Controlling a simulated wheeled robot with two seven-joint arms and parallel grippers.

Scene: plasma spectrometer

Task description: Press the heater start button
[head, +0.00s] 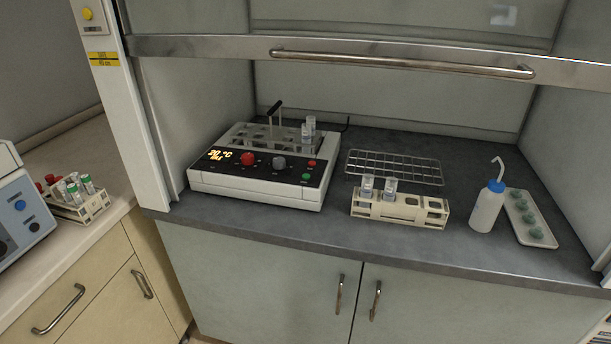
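The heater (255,192) is a white block with a black sloped front panel, standing on the dark worktop inside the fume hood, left of the middle. Its panel has a lit display (219,154) that seems to read 20 °C, a large red knob (248,159), a grey knob (279,163), a small red button (312,163) and a small green button (306,177) at the right end. I cannot read which button is labelled start. A metal rack on top of the heater holds a few clear tubes (309,127). Neither of my grippers shows in the head view.
The hood sash (400,59) is raised above the heater. To the right are a wire rack (395,167), a beige tube rack (399,208), a blue-capped wash bottle (487,207) and a white tray (515,217). Another tube rack (80,208) stands on the left bench.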

